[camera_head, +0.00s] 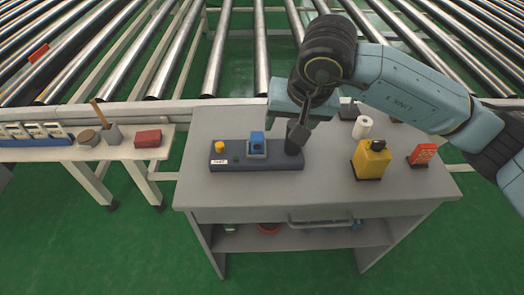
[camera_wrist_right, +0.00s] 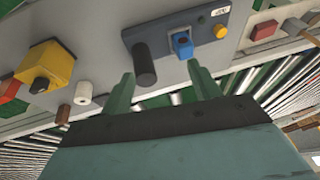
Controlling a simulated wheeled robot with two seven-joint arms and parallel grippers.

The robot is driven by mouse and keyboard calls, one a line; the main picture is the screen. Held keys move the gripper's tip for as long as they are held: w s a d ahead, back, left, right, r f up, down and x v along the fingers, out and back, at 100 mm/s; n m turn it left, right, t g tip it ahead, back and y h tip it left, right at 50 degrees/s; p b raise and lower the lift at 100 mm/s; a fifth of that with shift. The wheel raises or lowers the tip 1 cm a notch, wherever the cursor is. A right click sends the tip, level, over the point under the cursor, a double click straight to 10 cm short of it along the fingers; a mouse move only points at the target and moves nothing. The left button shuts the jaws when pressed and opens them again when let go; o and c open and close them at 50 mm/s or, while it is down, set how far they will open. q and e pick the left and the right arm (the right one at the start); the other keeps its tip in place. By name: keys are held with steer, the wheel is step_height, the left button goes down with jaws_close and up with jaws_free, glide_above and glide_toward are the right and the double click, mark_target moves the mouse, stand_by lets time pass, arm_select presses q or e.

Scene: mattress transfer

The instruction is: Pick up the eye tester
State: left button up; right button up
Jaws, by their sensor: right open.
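No object is plainly marked as the eye tester, so I cannot tell for sure which it is. A long dark base (camera_head: 231,163) lies on the grey table, bearing a yellow knob (camera_head: 219,147), a blue piece (camera_head: 257,143) and a black upright cylinder (camera_wrist_right: 145,65). A yellow box with a black top (camera_head: 371,161) stands further right. My right gripper (camera_head: 302,105) hangs over the back middle of the table, near the black cylinder. In the right wrist view its two green fingers (camera_wrist_right: 158,76) are apart with nothing between them. My left gripper is not in view.
The grey table (camera_head: 325,190) also holds a white roll (camera_head: 362,127) and a red labelled item (camera_head: 423,154). A side bench (camera_head: 60,153) at left carries a red block (camera_head: 148,138) and a cup. Rollers (camera_head: 215,50) run behind. The table's front middle is clear.

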steer(key=shift+t+h, duration=0.3)
steer(key=shift+h, duration=0.5)
steer(key=w+d+f, duration=0.1)
steer(key=f, duration=0.1)
steer(key=w+f, duration=0.1)
steer(key=f, duration=0.1)
steer(key=w+d+f+b, duration=0.1)
steer(key=w+f, duration=0.1)
steer(key=shift+w+d, duration=0.1)
steer(key=shift+d, duration=0.25)
steer(key=shift+b+x, duration=0.6)
steer(key=shift+x, duration=2.35)
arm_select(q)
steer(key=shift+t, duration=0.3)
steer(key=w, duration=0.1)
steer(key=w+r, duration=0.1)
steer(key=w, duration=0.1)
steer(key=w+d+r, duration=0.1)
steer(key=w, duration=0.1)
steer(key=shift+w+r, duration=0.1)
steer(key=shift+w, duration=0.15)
arm_select(e)
steer(key=shift+w+a, duration=0.1)
steer(key=shift+c, duration=0.3)
